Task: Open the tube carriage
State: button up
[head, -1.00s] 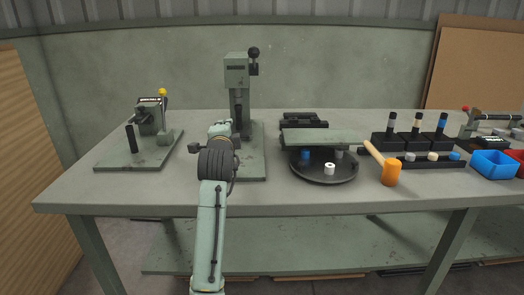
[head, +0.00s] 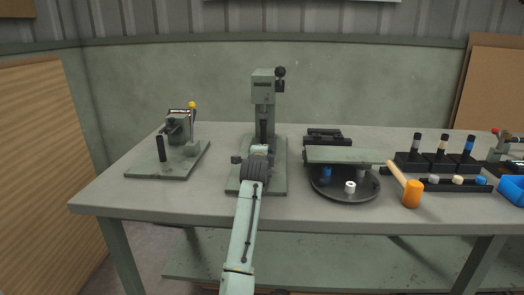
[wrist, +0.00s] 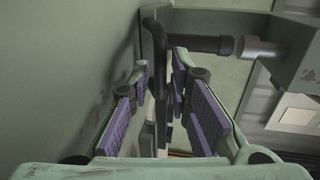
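My gripper is hidden behind my arm in the head view, at the foot of the grey press (head: 263,95) with a black ball lever. In the wrist view, my gripper (wrist: 160,80) has its purple-padded fingers apart, on either side of a dark upright bar (wrist: 157,75) with a bent top. The right pad looks close to the bar; I cannot tell whether it touches. A dark cylinder (wrist: 200,43) lies across to the right, beside a grey housing (wrist: 290,65). I cannot tell which part is the tube carriage.
A fixture (head: 178,127) with a black handle and yellow knob stands on a plate at left. To the right are a round black tray (head: 345,192), an orange-headed mallet (head: 411,194), a black rack (head: 435,163) and a blue bin (head: 513,190). The bench front edge (head: 160,210) is clear.

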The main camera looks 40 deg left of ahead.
jog(key=shift+w+a, duration=0.15)
jog(key=shift+w, duration=0.1)
jog(key=shift+c, duration=0.4)
grip_shut()
